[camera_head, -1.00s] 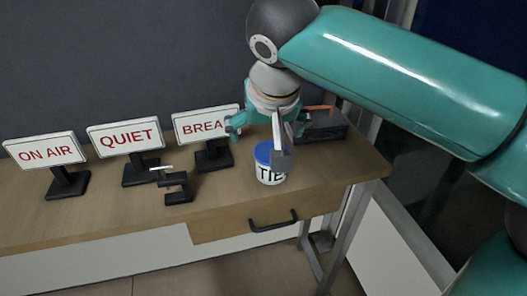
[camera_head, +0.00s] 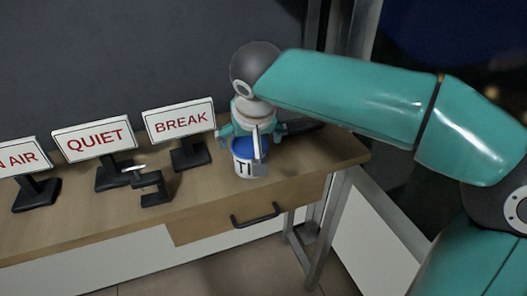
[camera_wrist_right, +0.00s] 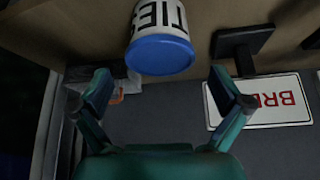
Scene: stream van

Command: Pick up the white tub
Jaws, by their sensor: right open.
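The white tub (camera_head: 243,168) has a blue lid and dark lettering. It stands upright on the wooden desk, near the desk's right end. My right gripper (camera_head: 254,146) is right above and partly in front of it in the head view, hiding part of the lid and label. In the right wrist view the tub (camera_wrist_right: 160,36) lies ahead, between the lines of the two spread fingers, with its blue lid facing me. My right gripper (camera_wrist_right: 162,92) is open, with nothing between its fingers. My left gripper is not in view.
A BREAK sign (camera_head: 180,122), a QUIET sign (camera_head: 94,140) and a partly cut-off ON AIR sign (camera_head: 20,160) stand on the desk (camera_head: 90,220). A small black clamp-like object (camera_head: 152,188) is left of the tub. A drawer handle (camera_head: 255,215) is below.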

